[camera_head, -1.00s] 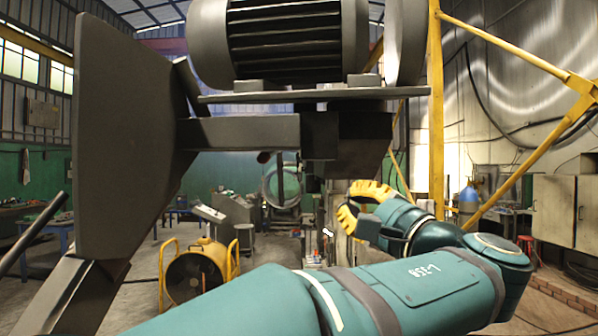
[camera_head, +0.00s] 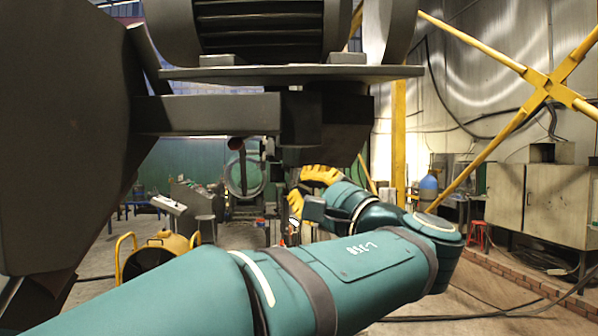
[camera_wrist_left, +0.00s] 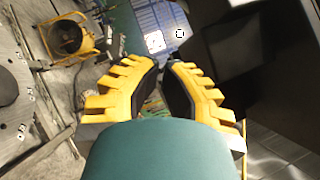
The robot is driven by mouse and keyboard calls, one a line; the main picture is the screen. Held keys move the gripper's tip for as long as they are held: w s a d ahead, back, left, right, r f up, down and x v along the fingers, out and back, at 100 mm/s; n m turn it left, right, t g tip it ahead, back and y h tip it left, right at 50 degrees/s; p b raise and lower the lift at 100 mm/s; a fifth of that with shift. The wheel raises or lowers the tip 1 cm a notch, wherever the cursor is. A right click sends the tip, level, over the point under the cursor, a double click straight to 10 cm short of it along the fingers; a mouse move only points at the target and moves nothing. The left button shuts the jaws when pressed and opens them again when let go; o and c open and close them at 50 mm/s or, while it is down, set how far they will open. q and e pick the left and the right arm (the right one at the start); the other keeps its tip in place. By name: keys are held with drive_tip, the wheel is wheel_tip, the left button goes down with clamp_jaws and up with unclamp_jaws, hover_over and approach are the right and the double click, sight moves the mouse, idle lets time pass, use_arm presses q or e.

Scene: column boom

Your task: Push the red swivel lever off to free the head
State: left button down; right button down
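The boom head is a large grey ribbed motor (camera_head: 275,28) on a flat plate (camera_head: 290,73), with dark blocks (camera_head: 325,115) under it. A small dark red round piece (camera_head: 236,144) shows below the beam. I cannot tell whether it is the red swivel lever; no clear lever shows. My left gripper (camera_head: 298,186), with yellow toothed fingers, is below the dark blocks, apparently apart from them. The left wrist view shows its fingertips (camera_wrist_left: 162,65) close together with nothing clearly held. A large dark shape (camera_wrist_left: 245,45) fills the right there. My right gripper is out of view.
A dark slanted plate (camera_head: 65,140) fills the left. A yellow fan (camera_head: 155,255) stands on the floor behind my arm. Yellow braces (camera_head: 545,85), metal cabinets (camera_head: 545,205) and a low brick edge (camera_head: 540,290) are at right. Some floor at lower right is clear.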

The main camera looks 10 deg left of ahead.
sight(234, 137)
use_arm(q)
drive_tip(key=s+a+r+p+x, duration=0.1)
drive_tip(key=s+x, duration=0.1)
drive_tip(key=x, duration=1)
drive_tip(key=shift+a, duration=0.35)
drive_tip(key=shift+s+a+r+m+t+b, duration=0.1)
drive_tip(key=shift+a+r+m+t+b, duration=0.15)
drive_tip(key=shift+m, duration=0.25)
drive_tip(key=shift+s+a+r+m+t+b, duration=0.1)
drive_tip(key=shift+a+r+m+t+b, duration=0.1)
drive_tip(key=shift+m+t, duration=0.25)
drive_tip(key=m, duration=0.1)
drive_tip(key=a+r+m+t, duration=0.1)
drive_tip(key=m+t+b, duration=0.1)
drive_tip(key=m, duration=0.1)
drive_tip(key=shift+s+a+r, duration=0.15)
drive_tip(key=shift+a+r, duration=0.05)
drive_tip(key=shift+a, duration=0.05)
drive_tip(key=shift+s+a+r, duration=0.1)
drive_tip(key=shift+a+r, duration=0.1)
drive_tip(key=shift+r, duration=0.25)
drive_tip(key=shift+a+r, duration=0.15)
drive_tip(key=shift+r, duration=0.3)
drive_tip(key=shift+a+r+m+t+h, duration=0.2)
drive_tip(key=shift+r+m+t+h, duration=0.3)
drive_tip(key=shift+m+t+h, duration=0.4)
drive_tip(key=shift+r, duration=0.95)
